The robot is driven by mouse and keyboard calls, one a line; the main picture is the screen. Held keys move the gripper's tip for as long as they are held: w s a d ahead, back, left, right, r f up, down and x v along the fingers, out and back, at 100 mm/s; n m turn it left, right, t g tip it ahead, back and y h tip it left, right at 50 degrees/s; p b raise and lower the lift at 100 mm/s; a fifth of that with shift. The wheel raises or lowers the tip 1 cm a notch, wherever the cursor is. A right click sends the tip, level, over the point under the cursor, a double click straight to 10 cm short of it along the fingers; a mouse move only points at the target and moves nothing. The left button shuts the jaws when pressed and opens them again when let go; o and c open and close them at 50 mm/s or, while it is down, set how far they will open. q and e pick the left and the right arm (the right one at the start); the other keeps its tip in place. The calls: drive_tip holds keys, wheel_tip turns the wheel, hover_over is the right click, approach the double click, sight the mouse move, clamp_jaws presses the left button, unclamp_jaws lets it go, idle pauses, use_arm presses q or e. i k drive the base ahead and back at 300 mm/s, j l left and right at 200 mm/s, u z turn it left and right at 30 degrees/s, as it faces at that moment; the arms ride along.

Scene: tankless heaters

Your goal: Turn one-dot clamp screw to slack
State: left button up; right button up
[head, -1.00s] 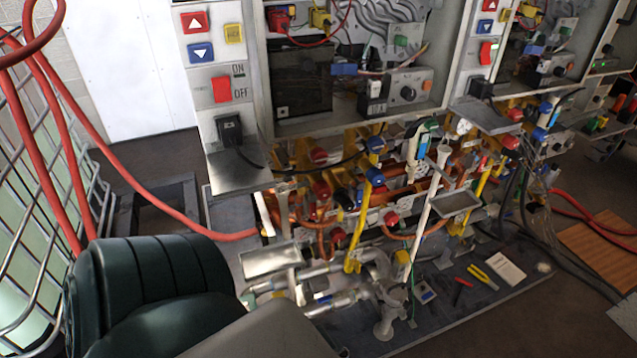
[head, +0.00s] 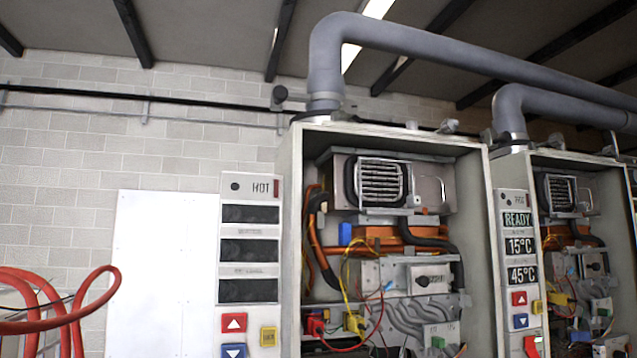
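The open cabinet of a tankless heater (head: 294,190) stands in the middle of the head view. Its side panel reads HOT at the top and has three dark displays (head: 249,251). A second open heater (head: 488,190) at the right shows READY, 15°C and 45°C. I cannot pick out a one-dot clamp screw in this view. The lower pipework is below the picture's edge. Neither gripper is in view.
Grey flue pipes (head: 450,50) run from the cabinet tops to the right. Red hoses (head: 60,312) loop at the lower left. A white panel (head: 150,270) is on the block wall. The floor is out of view.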

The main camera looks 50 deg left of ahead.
sight(348, 109)
drive_tip(key=i+u, duration=0.15)
drive_tip(key=u, duration=1.85)
drive_tip(key=l+u, duration=1)
drive_tip(key=k+l+u, duration=0.1)
drive_tip(key=l+u, duration=0.35)
drive_tip(key=k+l+u, duration=0.15)
drive_tip(key=l+u, duration=0.35)
drive_tip(key=j, duration=0.1)
